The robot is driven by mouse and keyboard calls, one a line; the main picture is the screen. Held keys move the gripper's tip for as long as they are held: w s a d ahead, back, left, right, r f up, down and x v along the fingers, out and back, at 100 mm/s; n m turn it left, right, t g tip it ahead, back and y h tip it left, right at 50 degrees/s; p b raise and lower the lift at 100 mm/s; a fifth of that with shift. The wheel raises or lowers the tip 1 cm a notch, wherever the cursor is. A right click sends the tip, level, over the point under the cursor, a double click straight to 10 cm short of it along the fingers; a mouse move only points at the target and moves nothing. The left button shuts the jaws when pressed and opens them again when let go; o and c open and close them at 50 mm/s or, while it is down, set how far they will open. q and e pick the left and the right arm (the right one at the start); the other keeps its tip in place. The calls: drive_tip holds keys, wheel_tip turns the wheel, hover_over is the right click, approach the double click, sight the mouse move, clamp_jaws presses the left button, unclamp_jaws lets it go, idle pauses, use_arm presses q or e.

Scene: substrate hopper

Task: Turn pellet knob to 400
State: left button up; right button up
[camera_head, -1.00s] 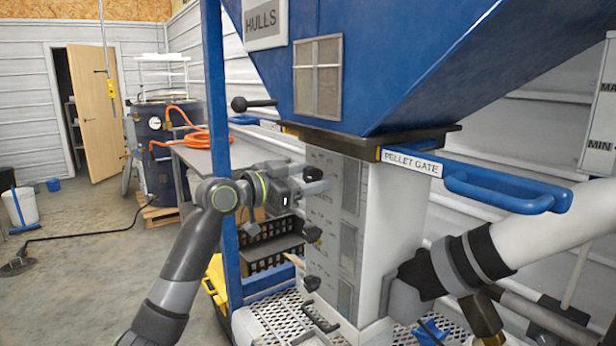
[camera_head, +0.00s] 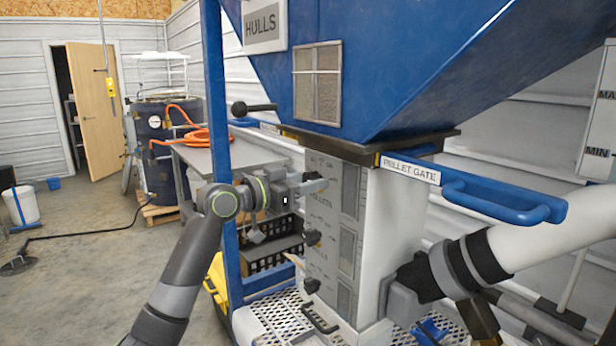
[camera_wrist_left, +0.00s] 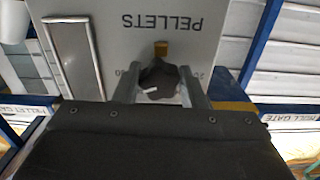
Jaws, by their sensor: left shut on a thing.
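The pellet knob (camera_wrist_left: 158,80) is a dark, lobed knob on the grey panel (camera_wrist_left: 200,35), beside the word PELLETS, which appears upside down in the left wrist view. A white mark on the knob points roughly left in that view. Scale numbers beside it are partly hidden by the fingers. My left gripper (camera_wrist_left: 160,92) is shut on the knob, one finger on each side. In the head view, my left gripper (camera_head: 314,184) reaches the top knob on the panel's left face. My right gripper is not in view.
Two more dark knobs (camera_head: 312,237) (camera_head: 312,285) sit lower on the panel. The blue hopper (camera_head: 400,60) overhangs it, with the PELLET GATE handle (camera_head: 505,205) at right. A blue post (camera_head: 217,110) stands close behind my left forearm.

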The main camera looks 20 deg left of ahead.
use_arm(q)
drive_tip(key=n+p, duration=0.3)
drive_tip(key=n, duration=0.1)
drive_tip(key=shift+r+p, duration=0.2)
drive_tip(key=shift+p, duration=0.2)
drive_tip(key=n+p, duration=0.3)
drive_tip(key=n, duration=0.1)
drive_tip(key=n+p, duration=0.3)
drive_tip(key=n, duration=0.1)
drive_tip(key=shift+p, duration=0.4)
drive_tip(key=shift+f+n+p, duration=0.1)
drive_tip(key=shift+n+p, duration=0.5)
drive_tip(key=shift+n, duration=0.1)
drive_tip(key=o, duration=1)
drive_tip(key=shift+f, duration=0.1)
